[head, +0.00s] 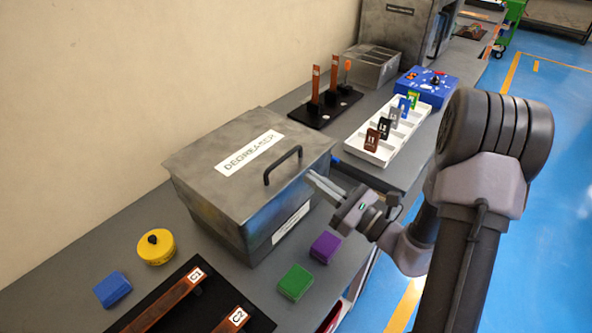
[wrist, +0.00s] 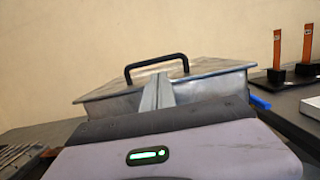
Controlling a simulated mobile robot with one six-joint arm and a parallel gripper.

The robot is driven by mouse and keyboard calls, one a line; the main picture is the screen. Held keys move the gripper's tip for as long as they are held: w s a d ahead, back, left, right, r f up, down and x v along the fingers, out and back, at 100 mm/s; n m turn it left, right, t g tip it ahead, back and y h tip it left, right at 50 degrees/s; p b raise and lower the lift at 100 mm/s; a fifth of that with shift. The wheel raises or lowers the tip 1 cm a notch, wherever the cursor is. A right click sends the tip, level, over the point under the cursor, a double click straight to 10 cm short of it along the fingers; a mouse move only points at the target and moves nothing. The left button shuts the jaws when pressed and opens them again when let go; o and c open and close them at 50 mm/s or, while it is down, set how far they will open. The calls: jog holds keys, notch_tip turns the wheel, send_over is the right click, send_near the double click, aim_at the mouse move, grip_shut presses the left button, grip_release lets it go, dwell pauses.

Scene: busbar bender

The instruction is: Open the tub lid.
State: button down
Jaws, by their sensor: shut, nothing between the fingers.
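The grey metal tub (head: 237,225), labelled DEGREASER on top, stands on the grey bench with its lid (head: 220,165) down flat. A black bar handle (head: 283,166) stands up from the lid near its right edge. In the wrist view the handle (wrist: 157,66) rises above the lid (wrist: 215,66), straight beyond my fingers. My gripper (head: 314,180) is shut and empty, just right of the tub and apart from the handle.
A purple block (head: 325,247) and a green block (head: 295,282) lie in front of the tub. A blue block (head: 112,290) and yellow round item (head: 156,247) are left. A white tray (head: 363,153) with tagged pieces and a black stand (head: 318,118) are behind.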

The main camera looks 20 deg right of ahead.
aim_at(298, 174)
jog(key=x, duration=0.5)
jog(key=shift+r, duration=0.1)
